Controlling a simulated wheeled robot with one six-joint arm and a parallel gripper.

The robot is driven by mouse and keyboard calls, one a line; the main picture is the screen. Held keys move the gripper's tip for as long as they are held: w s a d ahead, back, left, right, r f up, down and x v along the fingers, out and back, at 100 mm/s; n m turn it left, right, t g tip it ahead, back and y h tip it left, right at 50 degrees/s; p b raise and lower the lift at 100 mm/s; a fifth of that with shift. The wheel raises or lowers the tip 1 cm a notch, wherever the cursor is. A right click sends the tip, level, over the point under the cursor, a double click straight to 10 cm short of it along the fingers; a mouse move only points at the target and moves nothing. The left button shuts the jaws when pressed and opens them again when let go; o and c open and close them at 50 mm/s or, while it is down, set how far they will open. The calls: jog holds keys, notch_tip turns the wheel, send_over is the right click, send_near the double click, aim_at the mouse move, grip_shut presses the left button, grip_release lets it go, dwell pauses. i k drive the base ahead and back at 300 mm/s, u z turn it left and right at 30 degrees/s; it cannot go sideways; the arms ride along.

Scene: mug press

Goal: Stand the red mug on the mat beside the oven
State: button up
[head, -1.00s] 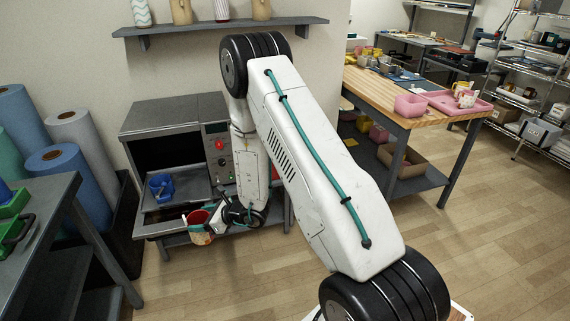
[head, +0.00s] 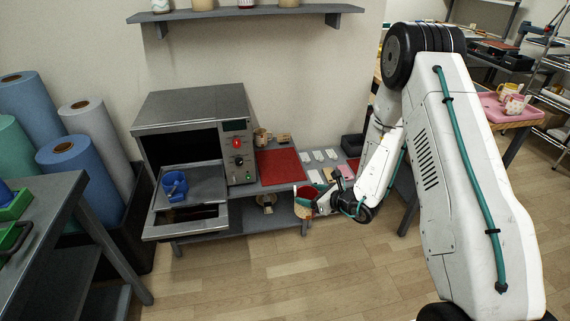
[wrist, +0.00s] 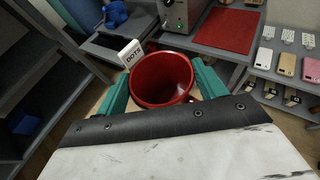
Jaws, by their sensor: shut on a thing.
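The red mug (wrist: 162,80) is between the teal fingers of my gripper (wrist: 160,88) in the wrist view, its open red mouth facing the camera. A white tag reading "DOTS" (wrist: 131,54) shows at its left edge. In the head view my gripper (head: 318,203) holds the mug (head: 303,203) in front of the bench's front edge, right of the oven. The oven (head: 190,130) stands open with its door down. The red mat (head: 280,167) lies bare on the bench just right of the oven; it also shows in the wrist view (wrist: 226,30).
A tan mug (head: 262,137) stands behind the mat. Several phone-like items (head: 322,157) lie right of the mat. A lower shelf (head: 250,219) runs beneath. The floor in front is clear.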

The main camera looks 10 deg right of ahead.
aim_at(284, 169)
jog(key=i, duration=1.15)
